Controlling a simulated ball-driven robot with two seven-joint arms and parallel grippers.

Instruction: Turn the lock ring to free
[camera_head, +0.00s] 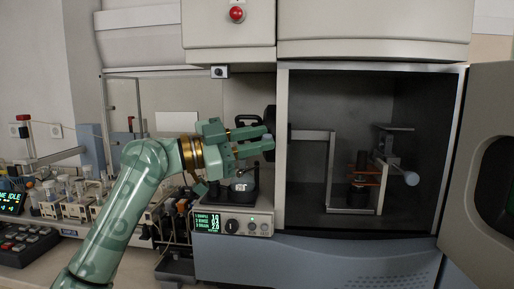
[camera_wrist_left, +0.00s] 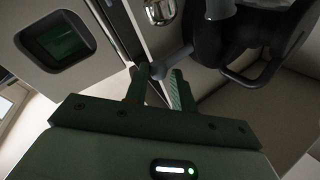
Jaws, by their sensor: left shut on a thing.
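My left gripper (camera_head: 266,143) is beside the left wall of the open chamber, its fingers pointing right. A dark round part (camera_head: 270,117), which looks like the lock ring, shows just above its fingertips, partly hidden. In the left wrist view, the gripper (camera_wrist_left: 158,88) is shut on a small grey lever (camera_wrist_left: 175,58). The lever runs up and right toward a large black round body (camera_wrist_left: 225,40) with a loop handle (camera_wrist_left: 258,72). The lever seems to belong to the lock ring; the ring's marks cannot be read. My right gripper is not in view.
The chamber (camera_head: 340,110) is open, with a metal frame and a small stand (camera_head: 360,185) inside. Its door (camera_head: 490,160) swings out at the right. A display unit (camera_head: 232,222) sits below the gripper. Bottles and instruments crowd the bench at the left.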

